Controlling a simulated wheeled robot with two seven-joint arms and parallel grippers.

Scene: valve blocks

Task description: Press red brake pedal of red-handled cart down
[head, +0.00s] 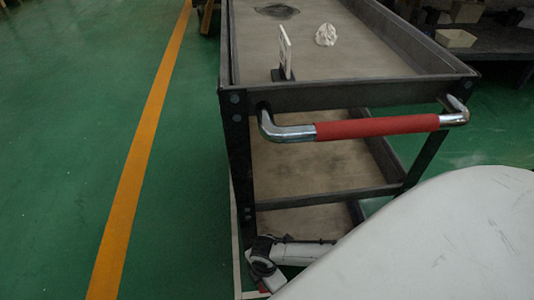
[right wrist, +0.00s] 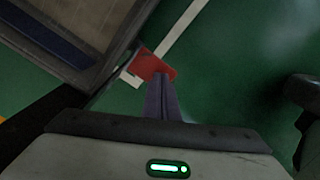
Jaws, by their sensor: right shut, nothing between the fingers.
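The red-handled cart (head: 290,97) stands ahead in the head view, with its red handle (head: 375,128) across the near end. In the right wrist view the red brake pedal (right wrist: 150,63) sticks out at the cart's lower edge, over the green floor. My right gripper (right wrist: 162,82) is shut and empty. Its fingertips overlap the near right edge of the pedal in the picture; I cannot tell whether they touch it. In the head view, my white arm hides much of the cart's lower right area. My left gripper is not in view.
A white sign (head: 285,50) and a crumpled white item (head: 326,35) are on the cart's top tray. A dark bench (head: 500,50) with containers stands at the back right. The green floor (head: 60,120) left of the cart is clear, with a yellow line (head: 140,160).

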